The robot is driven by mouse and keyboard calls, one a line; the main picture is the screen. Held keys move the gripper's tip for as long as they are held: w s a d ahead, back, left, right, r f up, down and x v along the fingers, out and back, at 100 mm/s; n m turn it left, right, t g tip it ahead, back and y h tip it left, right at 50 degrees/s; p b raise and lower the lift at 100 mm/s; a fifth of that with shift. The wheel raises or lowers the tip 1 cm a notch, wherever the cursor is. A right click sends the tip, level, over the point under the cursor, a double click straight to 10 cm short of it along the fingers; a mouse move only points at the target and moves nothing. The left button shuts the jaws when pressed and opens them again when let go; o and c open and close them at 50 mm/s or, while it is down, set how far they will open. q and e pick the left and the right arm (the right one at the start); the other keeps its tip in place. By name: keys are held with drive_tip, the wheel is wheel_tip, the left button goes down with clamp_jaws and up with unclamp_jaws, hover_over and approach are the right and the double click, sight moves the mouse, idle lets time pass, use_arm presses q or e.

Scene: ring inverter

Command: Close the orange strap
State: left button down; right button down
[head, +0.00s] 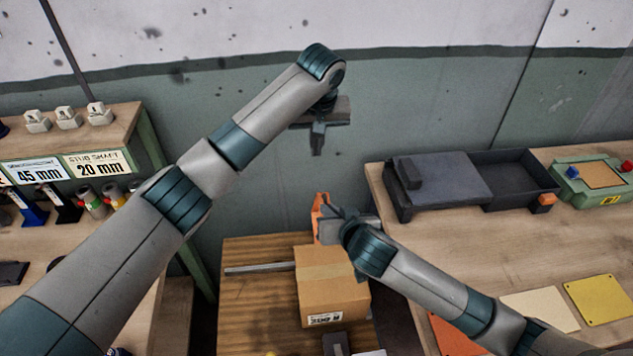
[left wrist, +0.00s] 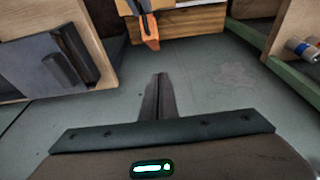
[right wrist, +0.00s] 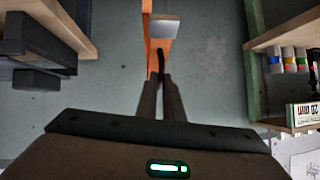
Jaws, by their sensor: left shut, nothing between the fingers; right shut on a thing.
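The orange strap (head: 318,203) stands up at the back edge of the low wooden surface, just behind the cardboard box. My right gripper (right wrist: 158,66) is shut on the strap, which runs up past its fingertips in the right wrist view (right wrist: 146,95). In the head view my right gripper's body covers part of the strap. My left gripper (head: 317,150) is higher, in the air in front of the wall, shut and empty with fingers pointing down. In the left wrist view its fingertips (left wrist: 160,80) are apart from the strap's orange end (left wrist: 149,36).
A cardboard box (head: 333,283) and a grey metal bar (head: 262,268) lie on the low wooden surface (head: 240,310). The right bench holds a dark open case (head: 512,172) and coloured sheets (head: 603,298). A labelled shelf (head: 130,118) stands left. Open space lies below my left gripper.

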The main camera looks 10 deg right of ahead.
use_arm(q)
drive_tip(key=shift+f, duration=0.1)
use_arm(e)
drive_tip(key=shift+f, duration=0.1)
use_arm(q)
hover_over(318, 196)
drive_tip(key=w, duration=0.5)
wheel_tip(318, 196, down, 10)
drive_tip(key=shift+s+a+f, duration=0.1)
drive_tip(key=shift+s+f, duration=0.25)
drive_tip(key=shift+s, duration=0.5)
drive_tip(key=shift+s+f, duration=0.35)
drive_tip(key=shift+s, duration=0.5)
drive_tip(key=shift+s, duration=0.1)
drive_tip(key=shift+s+f, duration=0.2)
drive_tip(key=shift+s, duration=0.8)
use_arm(e)
drive_tip(key=shift+d, duration=0.15)
use_arm(q)
drive_tip(key=shift+s, duration=0.2)
